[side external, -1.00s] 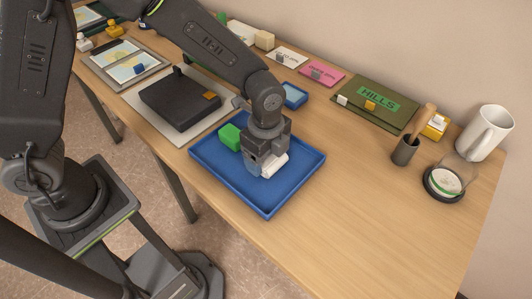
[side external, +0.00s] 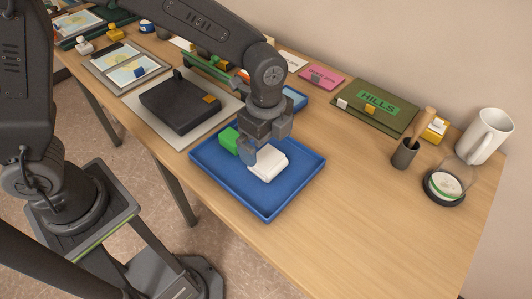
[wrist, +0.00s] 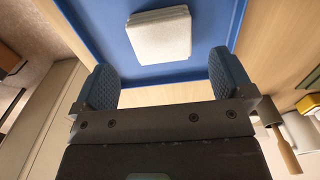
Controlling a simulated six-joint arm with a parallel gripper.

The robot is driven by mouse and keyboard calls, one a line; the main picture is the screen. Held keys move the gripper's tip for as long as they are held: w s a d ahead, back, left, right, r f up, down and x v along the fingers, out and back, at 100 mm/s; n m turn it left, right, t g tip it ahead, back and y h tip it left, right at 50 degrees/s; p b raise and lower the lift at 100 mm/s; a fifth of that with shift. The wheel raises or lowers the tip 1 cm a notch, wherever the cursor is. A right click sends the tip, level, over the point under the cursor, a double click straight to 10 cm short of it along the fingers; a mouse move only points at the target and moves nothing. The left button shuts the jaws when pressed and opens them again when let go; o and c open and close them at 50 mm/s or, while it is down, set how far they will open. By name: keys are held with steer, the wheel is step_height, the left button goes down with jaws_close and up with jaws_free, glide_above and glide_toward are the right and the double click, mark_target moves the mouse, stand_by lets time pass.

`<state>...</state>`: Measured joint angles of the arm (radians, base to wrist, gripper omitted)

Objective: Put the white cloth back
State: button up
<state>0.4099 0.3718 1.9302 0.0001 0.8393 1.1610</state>
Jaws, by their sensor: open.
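The white cloth (side external: 268,163), a folded pad, lies in the blue tray (side external: 268,211) on the wooden table. It also shows in the wrist view (wrist: 160,35), flat on the blue floor of the tray, ahead of the fingers. My gripper (side external: 260,151) is just behind and above the cloth in the side view, partly in front of its left end. In the wrist view my gripper (wrist: 165,76) has its two blue fingers wide apart with nothing between them.
A green block (side external: 229,139) is in the tray's left corner. Behind are a small blue dish (side external: 295,99), a pink card (side external: 322,77) and a green folder (side external: 375,101). A mug (side external: 484,136) stands right. Front right table is clear.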

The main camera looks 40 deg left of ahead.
mark_target(266, 158)
step_height(266, 158, up, 6)
steer(key=shift+r, duration=0.15)
steer(key=s+a+r+n+t, duration=0.2)
steer(key=s+a+r+n, duration=0.2)
steer(key=s+a+n, duration=0.3)
steer(key=s+a+r+n+t, duration=0.3)
steer(key=s+a+n, duration=0.4)
steer(key=n, duration=0.4)
steer(key=shift+s+a+r+t, duration=0.2)
steer(key=shift+a+r+t, duration=0.1)
steer(key=shift+a+r, duration=0.5)
